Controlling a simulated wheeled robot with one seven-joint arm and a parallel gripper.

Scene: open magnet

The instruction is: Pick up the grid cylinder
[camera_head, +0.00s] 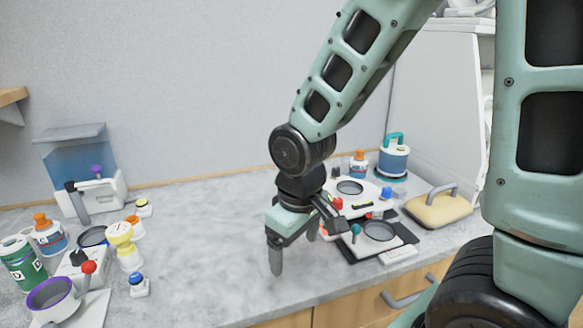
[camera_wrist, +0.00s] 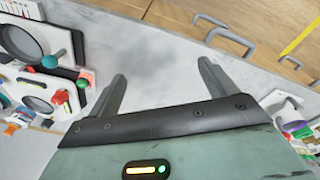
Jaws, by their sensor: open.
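My gripper (camera_head: 294,254) is open and empty above the counter, left of the black and white devices. Its two fingers also show in the wrist view (camera_wrist: 162,70), with bare grey counter between them. No thing is plainly marked as the grid cylinder. A green cylinder (camera_head: 22,264) with pale square markings stands upright at the far left of the head view, well away from my gripper. I cannot tell for certain whether it is the grid cylinder. A yellow and white hourglass-shaped piece (camera_head: 122,247) stands to its right.
A purple-rimmed bowl (camera_head: 52,296), a white and orange bottle (camera_head: 48,234) and a blue tank (camera_head: 78,150) crowd the left. Devices with round plates (camera_head: 380,231) and a tan handled block (camera_head: 438,206) are at right. The middle counter (camera_head: 205,235) is clear.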

